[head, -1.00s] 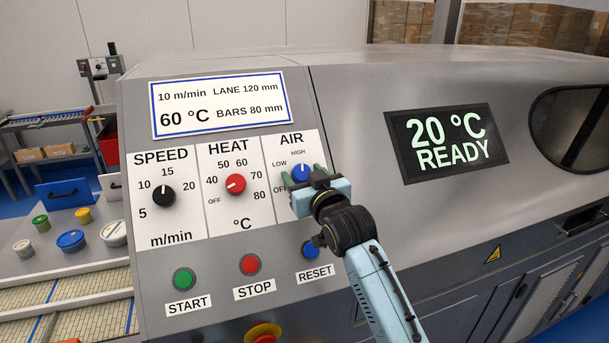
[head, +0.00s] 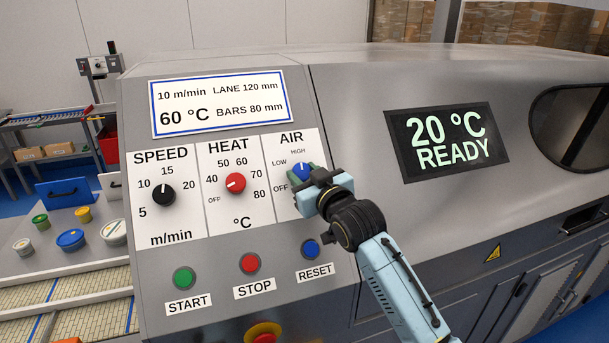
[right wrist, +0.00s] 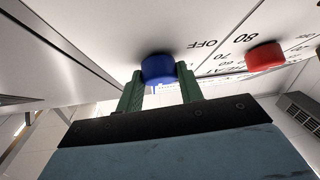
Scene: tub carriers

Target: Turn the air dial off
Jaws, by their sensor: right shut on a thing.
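The air dial is a blue knob (head: 300,171) on the white AIR panel, marked OFF at lower left, LOW at left and HIGH at the top. Its white mark is small and partly covered, and seems to point up, slightly left. My right gripper (head: 303,174) is shut on this knob, with green fingers on both sides. In the right wrist view the blue knob (right wrist: 158,68) sits between the tips of the right gripper (right wrist: 160,80), near the OFF mark. My left gripper is not in view.
The red HEAT dial (head: 235,183) and black SPEED dial (head: 163,195) are to the left. The START (head: 184,278), STOP (head: 250,264) and blue RESET (head: 310,249) buttons lie below. A dark screen (head: 447,142) reads 20 °C READY.

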